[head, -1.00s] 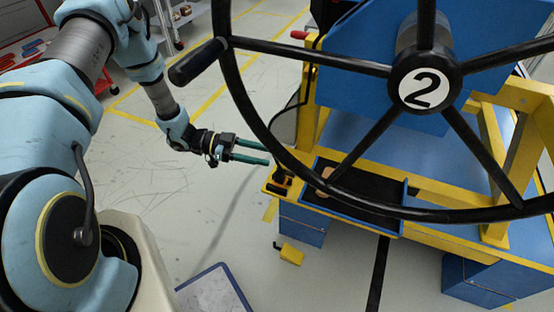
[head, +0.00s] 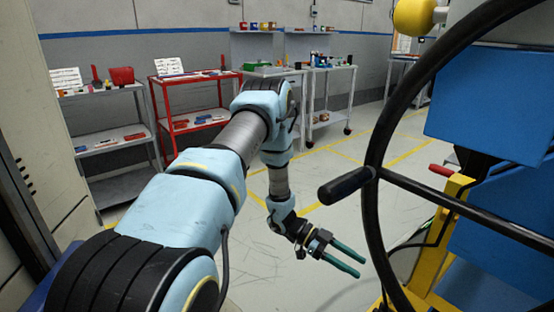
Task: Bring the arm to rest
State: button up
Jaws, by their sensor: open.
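My arm reaches forward from the lower left in the head view and bends down at its far end. My gripper (head: 345,261) hangs over the grey floor with its two green fingers apart and nothing between them. It points to the lower right. In the picture it is left of the black wheel's rim (head: 372,205); I see no contact, but the distance in depth is hard to judge.
The wheel's handle (head: 347,186) juts left near my arm. The blue and yellow dashboard module (head: 490,115) fills the right side. A grey shelf (head: 108,140), a red cart (head: 190,112) and a white cart (head: 330,95) stand behind. Open floor lies between.

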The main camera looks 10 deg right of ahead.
jog(key=w+r+n+t+p, duration=0.1)
jog(key=w+r+n+t, duration=0.2)
jog(key=w+r+t, duration=0.45)
jog(key=w+a+r+n+t+y+p, duration=0.3)
jog(key=w+a+r+n+t+y, duration=0.35)
jog(key=w+a+r+n, duration=0.5)
jog(key=a+r+n+y+p, duration=0.2)
jog(key=a+r+y, duration=0.15)
jog(key=a, duration=0.85)
jog(key=s+a+r+n+g+y+p, duration=0.1)
jog(key=s+a+r+n, duration=0.3)
jog(key=s, duration=0.5)
jog(key=s+a+r+n+g+p, duration=0.1)
jog(key=s+a+r+n, duration=0.3)
jog(key=s, duration=0.5)
jog(key=shift+s+a+r+g+y, duration=0.3)
jog(key=shift+s+g+y, duration=0.1)
jog(key=shift+g, duration=0.3)
